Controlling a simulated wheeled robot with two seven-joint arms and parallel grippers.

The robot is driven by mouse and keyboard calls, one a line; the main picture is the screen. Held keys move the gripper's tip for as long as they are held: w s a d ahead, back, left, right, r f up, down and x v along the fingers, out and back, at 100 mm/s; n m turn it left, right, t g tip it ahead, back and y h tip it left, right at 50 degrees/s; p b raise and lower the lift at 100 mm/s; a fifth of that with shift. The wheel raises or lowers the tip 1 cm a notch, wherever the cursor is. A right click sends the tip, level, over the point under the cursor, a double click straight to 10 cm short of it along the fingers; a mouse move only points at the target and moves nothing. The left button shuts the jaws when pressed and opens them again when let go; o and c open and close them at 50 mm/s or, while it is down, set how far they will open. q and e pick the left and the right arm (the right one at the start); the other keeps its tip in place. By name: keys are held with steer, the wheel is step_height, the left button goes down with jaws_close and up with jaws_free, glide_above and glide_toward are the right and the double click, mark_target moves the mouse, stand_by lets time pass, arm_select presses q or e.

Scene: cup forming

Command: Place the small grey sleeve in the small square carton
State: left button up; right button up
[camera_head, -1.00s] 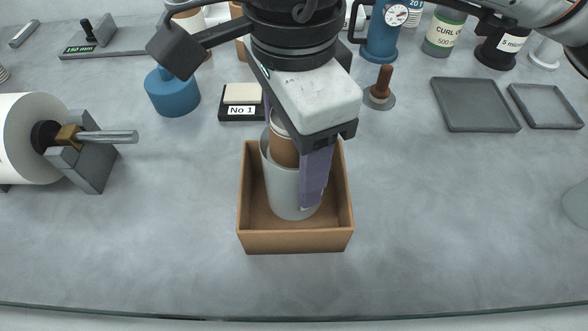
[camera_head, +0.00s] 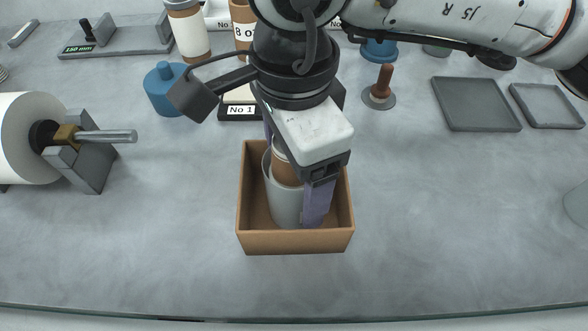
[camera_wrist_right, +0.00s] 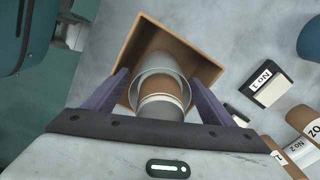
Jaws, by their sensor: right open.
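The small grey sleeve (camera_head: 283,208) stands in the square brown carton (camera_head: 295,243), roughly upright. A brown-banded cup (camera_head: 286,173) with a pale rim sits inside the sleeve. The right wrist view also shows the sleeve (camera_wrist_right: 160,64), the cup (camera_wrist_right: 162,88) and the carton (camera_wrist_right: 203,66). My right gripper (camera_head: 298,200) reaches down into the carton with its fingers on either side of the sleeve. In the right wrist view the gripper (camera_wrist_right: 160,80) is open, with gaps between fingers and sleeve. It hides part of the sleeve in the head view. My left gripper is not in view.
A No 1 block (camera_head: 238,106) and a blue weight (camera_head: 170,90) stand behind the carton. A white roll on a stand (camera_head: 28,137) is at left. Two grey trays (camera_head: 475,104) (camera_head: 547,105) lie at right. The table in front and to the right is clear.

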step_height(320, 180, up, 12)
steer(key=shift+r+p, duration=0.2)
steer(key=shift+p, duration=0.2)
